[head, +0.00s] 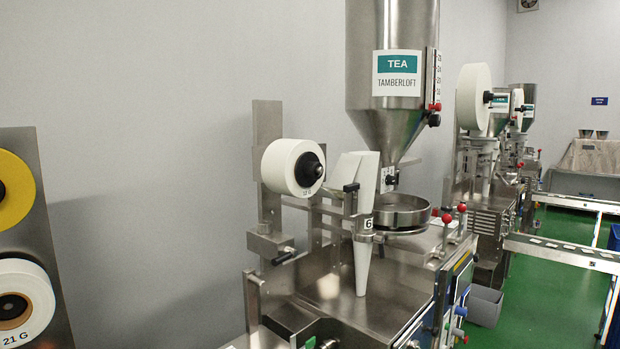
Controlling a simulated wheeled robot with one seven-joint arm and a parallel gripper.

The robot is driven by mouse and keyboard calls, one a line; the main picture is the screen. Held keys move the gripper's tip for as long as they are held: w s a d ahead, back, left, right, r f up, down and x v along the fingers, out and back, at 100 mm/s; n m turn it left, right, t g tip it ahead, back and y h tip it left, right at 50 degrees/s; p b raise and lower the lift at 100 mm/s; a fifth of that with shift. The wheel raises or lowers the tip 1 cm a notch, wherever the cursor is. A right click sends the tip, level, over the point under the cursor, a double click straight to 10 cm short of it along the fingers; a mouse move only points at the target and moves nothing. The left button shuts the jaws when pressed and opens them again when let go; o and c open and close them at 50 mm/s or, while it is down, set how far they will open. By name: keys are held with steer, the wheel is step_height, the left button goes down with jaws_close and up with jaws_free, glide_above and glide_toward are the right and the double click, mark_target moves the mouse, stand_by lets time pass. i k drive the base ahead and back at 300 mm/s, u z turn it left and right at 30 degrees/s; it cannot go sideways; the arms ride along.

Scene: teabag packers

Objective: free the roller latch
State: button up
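The nearest teabag packer (350,300) stands in the middle of the head view. A white paper roll (284,165) with a black hub hangs on its upright plate (267,125). White paper (350,178) runs from there to a forming tube (361,262) marked 6. A small black-ended lever (351,187) sits in front of the paper. Another dark-ended handle (284,256) sticks out of a metal block (268,245) below the roll. I cannot tell which of these, if either, is the roller latch, or whether it is fastened. My gripper is not in view.
A steel hopper (392,75) labelled TEA TAMBERLOFT rises above a round pan (401,211). A rack (40,225) holds a yellow roll (14,190) and a white 21 G roll (22,300) at the left. More packers and conveyors stand behind right. Green floor (535,320) shows at right.

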mark_target(354, 187)
steer(key=u, duration=0.05)
steer(key=i, duration=0.25)
steer(key=z, duration=0.4)
steer(key=k, duration=0.5)
steer(key=z, duration=0.95)
steer(key=i, duration=0.8)
steer(key=u, duration=0.65)
